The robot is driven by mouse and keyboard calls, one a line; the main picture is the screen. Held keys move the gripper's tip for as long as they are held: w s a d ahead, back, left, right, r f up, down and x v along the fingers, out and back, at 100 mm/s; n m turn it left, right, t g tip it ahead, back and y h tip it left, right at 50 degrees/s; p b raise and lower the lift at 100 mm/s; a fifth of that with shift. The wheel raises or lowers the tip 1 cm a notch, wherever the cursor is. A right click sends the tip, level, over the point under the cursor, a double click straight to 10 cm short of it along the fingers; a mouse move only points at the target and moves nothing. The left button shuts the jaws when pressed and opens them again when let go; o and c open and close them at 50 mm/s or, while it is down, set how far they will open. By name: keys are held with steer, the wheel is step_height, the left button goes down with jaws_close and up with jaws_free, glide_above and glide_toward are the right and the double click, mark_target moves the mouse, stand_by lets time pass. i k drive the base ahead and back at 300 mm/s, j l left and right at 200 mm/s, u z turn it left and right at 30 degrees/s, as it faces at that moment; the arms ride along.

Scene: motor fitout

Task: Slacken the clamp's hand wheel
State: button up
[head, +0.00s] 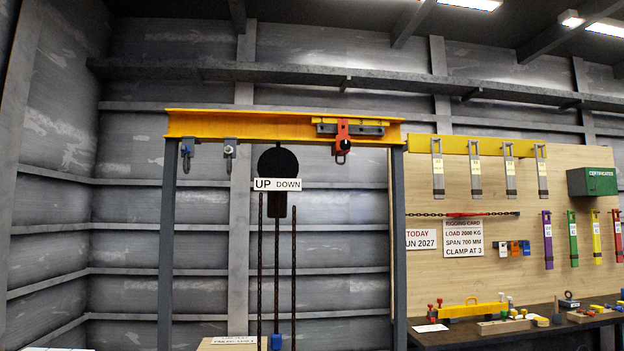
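A yellow beam (240,122) spans two grey posts. An orange-red clamp (342,130) hangs on its right part, in front of a grey bar (372,130). A small dark round part (347,145) shows on the clamp's front; I cannot tell if it is the hand wheel. A ring or shackle (341,159) hangs below the clamp. My gripper is not in view.
A black disc (278,161) with an UP/DOWN sign (277,184) and chains (277,270) stands under the beam. At right, a wooden board (500,270) holds tags, slings and a rigging card (464,238). A dark bench (475,335) carries a yellow spreader (471,308) and small parts.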

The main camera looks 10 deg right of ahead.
mark_target(345, 146)
steer(key=i+l, duration=0.6)
steer(key=i+j+z, duration=0.15)
steer(key=i+j, duration=0.1)
